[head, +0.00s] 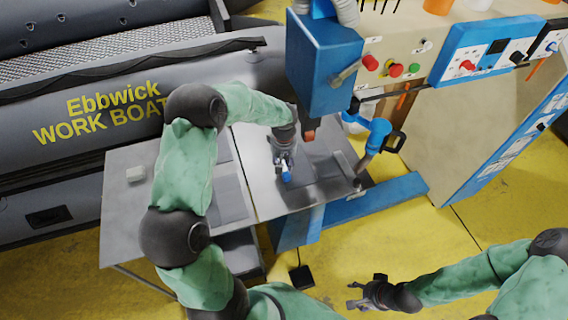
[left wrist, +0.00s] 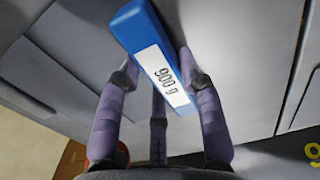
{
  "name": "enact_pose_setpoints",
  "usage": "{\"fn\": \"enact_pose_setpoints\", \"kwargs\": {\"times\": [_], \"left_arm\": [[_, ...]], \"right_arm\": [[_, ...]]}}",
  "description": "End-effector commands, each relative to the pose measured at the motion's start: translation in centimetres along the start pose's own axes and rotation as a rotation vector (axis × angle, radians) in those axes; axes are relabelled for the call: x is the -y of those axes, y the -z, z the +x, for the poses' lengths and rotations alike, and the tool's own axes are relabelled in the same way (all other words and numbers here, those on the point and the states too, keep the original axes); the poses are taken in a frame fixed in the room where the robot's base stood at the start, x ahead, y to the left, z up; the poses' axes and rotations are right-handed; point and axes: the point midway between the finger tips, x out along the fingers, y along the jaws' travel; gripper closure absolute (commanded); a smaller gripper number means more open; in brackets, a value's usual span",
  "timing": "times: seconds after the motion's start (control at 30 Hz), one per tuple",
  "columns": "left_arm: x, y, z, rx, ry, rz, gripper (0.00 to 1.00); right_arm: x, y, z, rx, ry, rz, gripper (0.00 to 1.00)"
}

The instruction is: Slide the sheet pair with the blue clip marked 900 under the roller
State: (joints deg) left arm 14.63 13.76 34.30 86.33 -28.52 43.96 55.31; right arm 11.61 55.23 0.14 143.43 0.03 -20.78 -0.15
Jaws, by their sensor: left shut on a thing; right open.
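The blue clip (left wrist: 140,35) has a white label reading "900 g" and sits between the fingers of my left gripper (left wrist: 157,72) in the left wrist view. In the head view my left gripper (head: 286,168) is shut on the blue clip (head: 287,178), low over the grey table beside the blue machine. Dark grey sheet material (head: 325,168) lies right of the clip; its edges are hard to tell from the table. A red-orange part (head: 310,136) hangs under the machine head; I cannot tell whether it is the roller. My right gripper (head: 368,291) is open and empty above the yellow floor.
The blue machine (head: 322,65) stands behind the grey table (head: 130,225). A grey inflatable boat (head: 60,120) fills the back left. A black pedal (head: 301,277) is on the floor.

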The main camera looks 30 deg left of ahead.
Motion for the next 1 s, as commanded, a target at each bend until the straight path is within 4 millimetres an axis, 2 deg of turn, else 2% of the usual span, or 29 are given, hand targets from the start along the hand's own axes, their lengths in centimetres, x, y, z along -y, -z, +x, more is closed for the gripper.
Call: {"fn": "enact_pose_setpoints", "kwargs": {"times": [0.03, 0.07, 0.13, 0.57, 0.67, 1.0], "left_arm": [[0.0, 0.0, -0.1, -0.001, -0.001, 0.000, 0.99], [0.0, 0.0, -0.1, -0.001, -0.001, 0.000, 0.54], [0.0, 0.0, 0.0, -0.001, -0.001, 0.000, 0.35], [0.0, 0.0, -0.5, -0.001, -0.001, 0.000, 0.35], [-0.1, 0.1, -1.7, -0.003, -0.003, -0.001, 0.35], [-0.1, 0.1, -8.2, -0.004, -0.003, 0.000, 0.35]], "right_arm": [[0.0, 0.0, 0.0, 0.000, 0.000, 0.000, 0.39], [0.0, 0.0, 0.0, 0.000, 0.000, 0.000, 0.39], [0.0, 0.0, 0.0, 0.000, 0.000, 0.000, 0.39], [0.0, 0.0, 0.0, 0.000, 0.000, 0.000, 0.39], [0.0, 0.0, 0.0, 0.000, 0.000, 0.000, 0.39], [0.0, 0.0, 0.0, 0.000, 0.000, 0.000, 0.39]]}}
